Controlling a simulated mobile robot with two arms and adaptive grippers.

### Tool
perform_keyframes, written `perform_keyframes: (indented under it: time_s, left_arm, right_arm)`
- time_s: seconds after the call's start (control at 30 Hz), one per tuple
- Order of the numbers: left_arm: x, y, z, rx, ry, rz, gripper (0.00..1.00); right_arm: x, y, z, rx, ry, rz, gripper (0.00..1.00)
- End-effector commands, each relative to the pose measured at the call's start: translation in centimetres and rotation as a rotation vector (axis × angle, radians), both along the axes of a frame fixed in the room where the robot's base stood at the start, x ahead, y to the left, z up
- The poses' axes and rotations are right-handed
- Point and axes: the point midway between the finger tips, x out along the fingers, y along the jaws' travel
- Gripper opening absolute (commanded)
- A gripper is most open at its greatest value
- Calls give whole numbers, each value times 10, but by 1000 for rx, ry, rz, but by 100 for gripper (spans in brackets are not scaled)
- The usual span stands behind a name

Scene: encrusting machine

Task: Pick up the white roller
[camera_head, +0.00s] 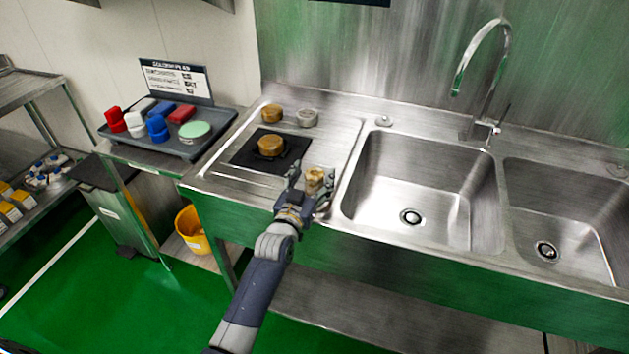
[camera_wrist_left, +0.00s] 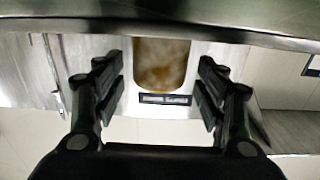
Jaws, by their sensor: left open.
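A small pale tan and whitish cylindrical piece (camera_head: 315,178) stands on the steel counter left of the sink; it may be the white roller, but its colour does not look plainly white. My left gripper (camera_head: 305,188) is open, with its fingers close around this piece's near side. In the left wrist view, a mottled tan and white rounded shape (camera_wrist_left: 160,62) shows between the two spread fingers, with gaps on both sides. Contact is not visible. The piece's lower part is partly hidden by the gripper in the head view. My right gripper is not in view.
A tan round piece (camera_head: 270,146) sits on a black mat (camera_head: 243,153). Another tan piece (camera_head: 272,114) and a grey one (camera_head: 307,117) stand behind. A dark tray (camera_head: 190,152) of coloured items is at left. The sink basin (camera_head: 420,185) lies right.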

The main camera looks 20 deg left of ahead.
Motion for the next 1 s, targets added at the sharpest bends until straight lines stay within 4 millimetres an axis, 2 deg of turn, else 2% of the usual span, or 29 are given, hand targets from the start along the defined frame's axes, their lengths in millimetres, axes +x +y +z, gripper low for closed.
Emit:
perform_keyframes:
  time_s: [0.13,0.4,0.43,0.6,0.67,1.0]
  left_arm:
    - [11,-1,1,0,-1,0,66]
    - [13,-1,0,0,-1,1,66]
    - [13,-1,0,0,-1,1,63]
    - [12,-1,0,0,-1,1,25]
    - [12,-1,0,0,0,1,14]
    - [13,-1,2,-1,-2,1,13]
  right_arm:
    - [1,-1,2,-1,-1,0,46]
    - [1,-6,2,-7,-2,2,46]
    - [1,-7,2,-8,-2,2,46]
    - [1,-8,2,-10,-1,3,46]
    - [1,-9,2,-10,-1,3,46]
    - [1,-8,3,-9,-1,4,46]
